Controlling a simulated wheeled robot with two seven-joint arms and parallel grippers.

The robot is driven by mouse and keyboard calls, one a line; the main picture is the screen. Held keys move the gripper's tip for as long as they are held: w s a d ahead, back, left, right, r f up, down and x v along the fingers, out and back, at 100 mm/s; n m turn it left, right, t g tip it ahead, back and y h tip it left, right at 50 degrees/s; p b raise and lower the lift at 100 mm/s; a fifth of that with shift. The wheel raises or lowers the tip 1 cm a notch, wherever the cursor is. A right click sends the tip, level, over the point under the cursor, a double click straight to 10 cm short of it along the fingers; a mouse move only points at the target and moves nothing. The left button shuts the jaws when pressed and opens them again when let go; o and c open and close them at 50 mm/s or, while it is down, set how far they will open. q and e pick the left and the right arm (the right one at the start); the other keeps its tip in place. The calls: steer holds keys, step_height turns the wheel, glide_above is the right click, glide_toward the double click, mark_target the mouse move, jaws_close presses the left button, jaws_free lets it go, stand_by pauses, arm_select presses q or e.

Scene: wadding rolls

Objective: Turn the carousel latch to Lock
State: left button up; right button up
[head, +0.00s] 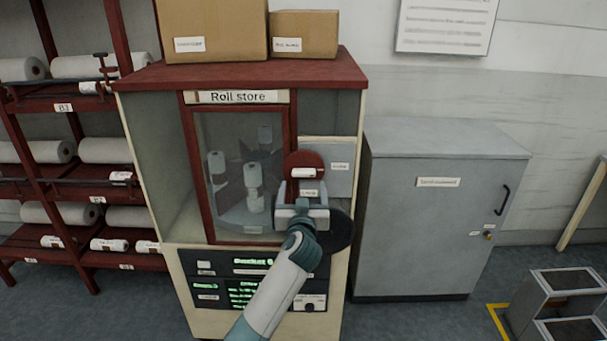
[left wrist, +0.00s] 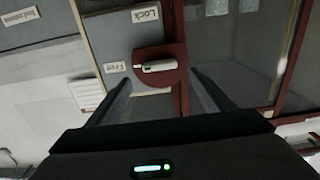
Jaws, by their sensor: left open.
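The carousel latch (head: 305,160) is a dark red disc with a pale bar handle on the front of the roll store, right of its glass door. In the left wrist view the latch (left wrist: 172,78) shows closer, with its handle (left wrist: 160,66) lying sideways and pointing towards the Free label (left wrist: 115,67). The Lock label (left wrist: 146,14) sits above the disc in that view. My left gripper (head: 303,190) is open in front of the latch, its fingers apart on either side of the handle. I cannot tell whether they touch it. My right gripper is not in view.
The roll store's glass door (head: 235,170) shows white rolls inside. A dark panel with green displays (head: 245,285) lies below. Cardboard boxes (head: 212,30) stand on top. A roll rack (head: 65,150) is at the left and a grey cabinet (head: 430,220) at the right.

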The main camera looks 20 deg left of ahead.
mark_target(303, 175)
arm_select(q)
steer(key=shift+p+x, duration=0.7)
steer(key=shift+x, duration=2.75)
steer(key=shift+f, duration=0.1)
steer(key=c, duration=1)
